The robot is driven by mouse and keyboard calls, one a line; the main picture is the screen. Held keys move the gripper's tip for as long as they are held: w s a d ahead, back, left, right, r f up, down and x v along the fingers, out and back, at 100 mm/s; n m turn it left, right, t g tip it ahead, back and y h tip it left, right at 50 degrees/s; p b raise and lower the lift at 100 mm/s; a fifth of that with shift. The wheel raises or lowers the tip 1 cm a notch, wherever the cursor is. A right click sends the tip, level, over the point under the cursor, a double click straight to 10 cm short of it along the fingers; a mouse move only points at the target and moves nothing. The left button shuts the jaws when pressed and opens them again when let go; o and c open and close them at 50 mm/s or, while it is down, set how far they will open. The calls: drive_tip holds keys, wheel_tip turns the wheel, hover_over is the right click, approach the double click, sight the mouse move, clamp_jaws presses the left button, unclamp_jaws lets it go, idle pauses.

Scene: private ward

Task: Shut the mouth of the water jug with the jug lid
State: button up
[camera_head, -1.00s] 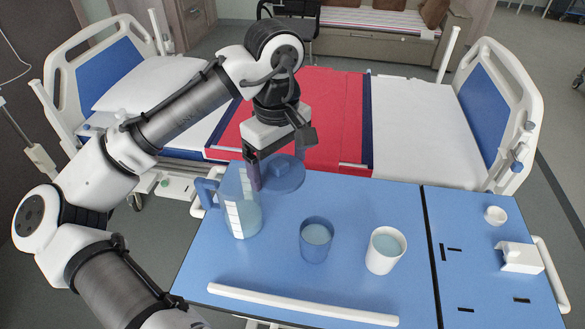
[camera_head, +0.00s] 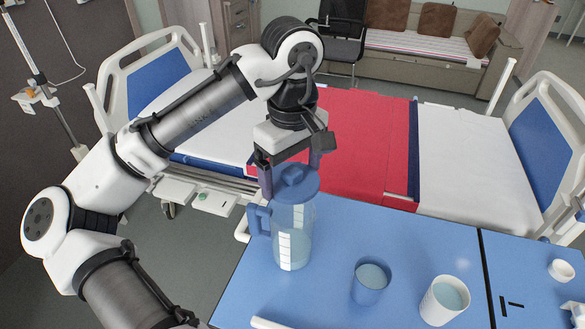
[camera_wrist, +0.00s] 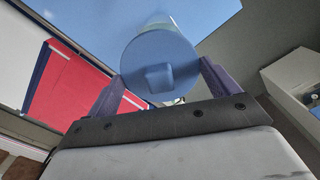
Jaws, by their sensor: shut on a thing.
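The water jug (camera_head: 292,240) is a clear bluish pitcher with a white measuring strip and a blue handle at its left. It stands upright on the blue table. The jug lid (camera_head: 297,184) is a round blue disc with a raised block on top. It lies over the jug's mouth in the head view, and I cannot tell whether it is fully seated. My gripper (camera_head: 290,174) points down and is shut on the lid, a finger at either side. The wrist view also shows the lid (camera_wrist: 160,55) between the fingers, hiding most of the jug.
A blue cup (camera_head: 371,282) and a white cup (camera_head: 444,300), both with water, stand right of the jug on the table (camera_head: 335,235). A white bar (camera_head: 265,323) shows at the bottom edge. The bed with a red cover (camera_head: 365,150) is behind.

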drive_tip(key=shift+r+p, duration=0.1)
drive_tip(key=shift+p, duration=0.25)
drive_tip(key=b, duration=0.3)
hover_over(292, 212)
drive_tip(key=shift+f, duration=2.95)
drive_tip(key=shift+f+b, duration=0.55)
drive_tip(key=shift+f, duration=0.2)
drive_tip(key=shift+f, duration=0.3)
drive_tip(key=o, duration=0.9)
